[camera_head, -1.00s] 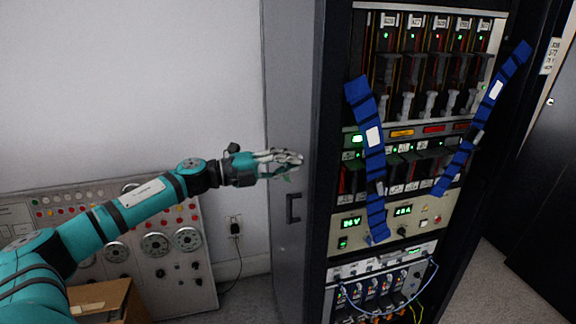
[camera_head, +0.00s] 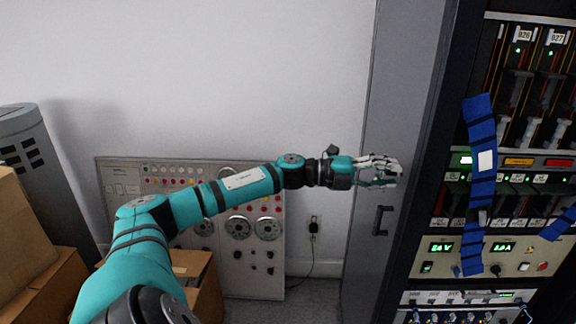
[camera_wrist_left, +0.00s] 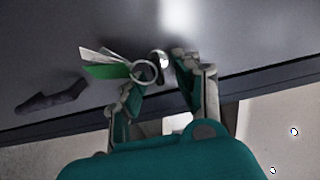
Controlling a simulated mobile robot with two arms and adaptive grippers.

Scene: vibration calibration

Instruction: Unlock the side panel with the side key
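The side panel (camera_head: 396,90) is the grey side of the tall cabinet, with a dark handle (camera_head: 382,220); in the left wrist view the panel (camera_wrist_left: 60,45) fills the top, with its handle (camera_wrist_left: 50,100) at left. My left gripper (camera_head: 390,172) is at the panel, above the handle. In the left wrist view my left gripper (camera_wrist_left: 158,75) has its fingers spread. A shiny metal piece (camera_wrist_left: 163,60), seemingly the side key's head or the lock, sits between the fingertips at the panel. A key ring (camera_wrist_left: 144,72) with a green tag (camera_wrist_left: 105,72) hangs beside it. Whether the key is inserted is unclear.
Rack equipment with blue straps (camera_head: 481,180) fills the cabinet front at right. A control board (camera_head: 240,210) leans against the wall behind my left arm. Cardboard boxes (camera_head: 40,280) and a grey unit (camera_head: 25,150) stand at left.

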